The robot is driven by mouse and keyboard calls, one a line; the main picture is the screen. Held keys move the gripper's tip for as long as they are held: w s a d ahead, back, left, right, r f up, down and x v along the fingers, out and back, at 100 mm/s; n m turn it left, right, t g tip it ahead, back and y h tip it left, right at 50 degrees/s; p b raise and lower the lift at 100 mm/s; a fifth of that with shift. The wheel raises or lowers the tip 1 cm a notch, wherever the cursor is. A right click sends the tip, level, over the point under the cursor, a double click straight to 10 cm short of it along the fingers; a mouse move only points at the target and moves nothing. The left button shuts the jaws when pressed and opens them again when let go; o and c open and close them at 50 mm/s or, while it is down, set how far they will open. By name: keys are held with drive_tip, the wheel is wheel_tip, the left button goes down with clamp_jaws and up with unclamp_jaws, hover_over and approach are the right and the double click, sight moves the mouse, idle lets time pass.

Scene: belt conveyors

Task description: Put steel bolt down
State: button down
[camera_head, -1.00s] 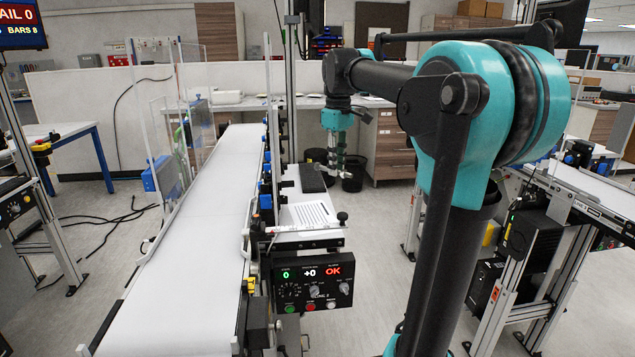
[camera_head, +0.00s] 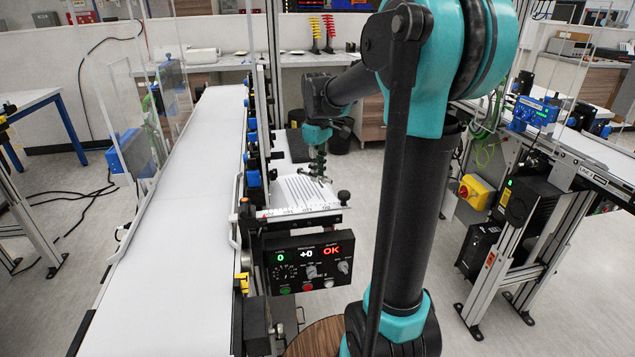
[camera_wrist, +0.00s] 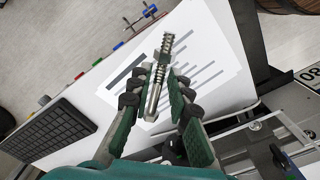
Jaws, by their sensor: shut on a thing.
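The steel bolt (camera_wrist: 153,98) is a silvery rod with a threaded upper part in the wrist view. My gripper (camera_wrist: 153,90) is shut on it, with a green-padded finger on each side. Behind the bolt is a white sheet with grey bars (camera_wrist: 205,65) on a white side table. In the head view my gripper (camera_head: 318,172) is over the right part of this small table (camera_head: 285,165), beside the belt. The bolt is too small there to make out clearly. I cannot tell how high it is above the sheet.
A black keyboard (camera_wrist: 48,130) lies on the table in the wrist view. A long white belt conveyor (camera_head: 170,220) runs left of the table, with a row of blue-knobbed fittings between. A control box (camera_head: 308,262) reading OK hangs at the table's front. Another conveyor (camera_head: 570,160) stands at right.

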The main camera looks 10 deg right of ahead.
drive_tip(key=shift+f, duration=1.9)
drive_tip(key=shift+f, duration=0.1)
drive_tip(key=c, duration=1.4)
unclamp_jaws()
wheel_tip(320, 180, up, 12)
drive_tip(key=shift+r, duration=0.1)
